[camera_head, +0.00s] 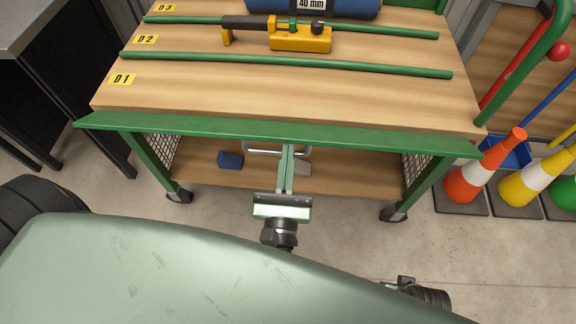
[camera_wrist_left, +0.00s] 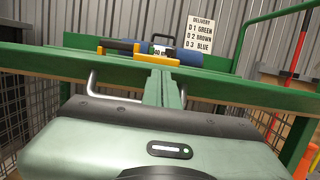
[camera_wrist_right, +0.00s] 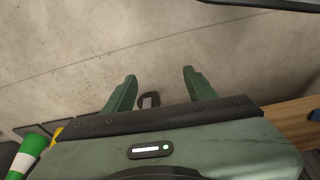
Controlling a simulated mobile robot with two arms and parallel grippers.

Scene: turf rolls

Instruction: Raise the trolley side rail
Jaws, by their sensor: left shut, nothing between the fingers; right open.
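The trolley (camera_head: 420,105) has a wooden top. A long flat green side rail (camera_head: 330,137) runs along its near edge and also shows in the left wrist view (camera_wrist_left: 225,88). A silver U-shaped handle (camera_head: 262,152) is under the rail, partly hidden by my fingers. My left gripper (camera_head: 288,150) is shut and empty, its fingers pointing at the rail and overlapping the handle between its two ends; I cannot tell whether they touch. My right gripper (camera_wrist_right: 160,72) is open and empty over the concrete floor.
A yellow tool (camera_head: 300,38) and a blue roll (camera_head: 345,8) are on the trolley top, with green strips marking lanes. A blue block (camera_head: 230,160) is on the lower shelf. Cones (camera_head: 485,170) stand at the right. A dark table (camera_head: 35,40) is at the left.

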